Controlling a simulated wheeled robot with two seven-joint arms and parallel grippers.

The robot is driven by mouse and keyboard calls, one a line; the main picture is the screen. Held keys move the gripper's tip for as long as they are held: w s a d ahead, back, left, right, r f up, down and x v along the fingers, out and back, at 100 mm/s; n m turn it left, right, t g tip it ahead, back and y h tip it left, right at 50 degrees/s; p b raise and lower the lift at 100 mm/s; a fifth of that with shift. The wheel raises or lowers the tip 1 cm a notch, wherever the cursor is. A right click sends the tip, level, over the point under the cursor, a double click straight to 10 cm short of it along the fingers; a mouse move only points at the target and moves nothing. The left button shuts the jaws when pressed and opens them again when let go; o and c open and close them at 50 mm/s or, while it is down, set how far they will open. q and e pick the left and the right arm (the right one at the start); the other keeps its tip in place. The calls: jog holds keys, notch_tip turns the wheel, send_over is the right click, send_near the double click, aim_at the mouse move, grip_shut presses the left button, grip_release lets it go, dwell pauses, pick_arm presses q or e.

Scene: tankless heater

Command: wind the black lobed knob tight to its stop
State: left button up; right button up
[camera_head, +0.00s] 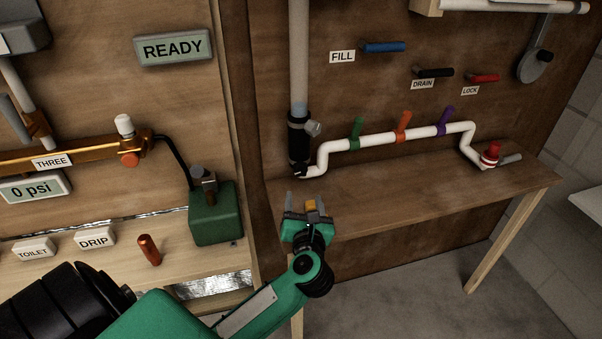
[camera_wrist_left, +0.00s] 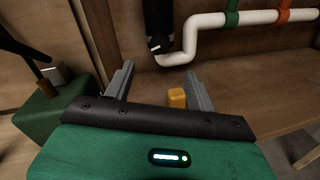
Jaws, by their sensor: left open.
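My left gripper (camera_head: 305,203) is open in front of the bench edge, below the cylinder's lower end and right of the green box. In the left wrist view, the gripper (camera_wrist_left: 159,72) has its fingers spread. A small yellow block (camera_wrist_left: 177,97) shows near the right finger; I cannot tell whether it touches it.
Blue, black and red levers stick out above. A copper pipe (camera_head: 75,152) and TOILET and DRIP labels are at left. A wooden post (camera_head: 240,120) divides the panels.

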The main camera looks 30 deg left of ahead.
aim_at(301, 172)
pick_arm(q)
jog(key=p+x, duration=0.1)
jog(key=x, duration=1)
jog(key=shift+a, duration=0.1)
pick_arm(e)
jog(key=s+f, duration=0.1)
jog(key=s+d+f, duration=0.1)
jog(key=shift+s, duration=0.4)
pick_arm(q)
jog(key=c, duration=1)
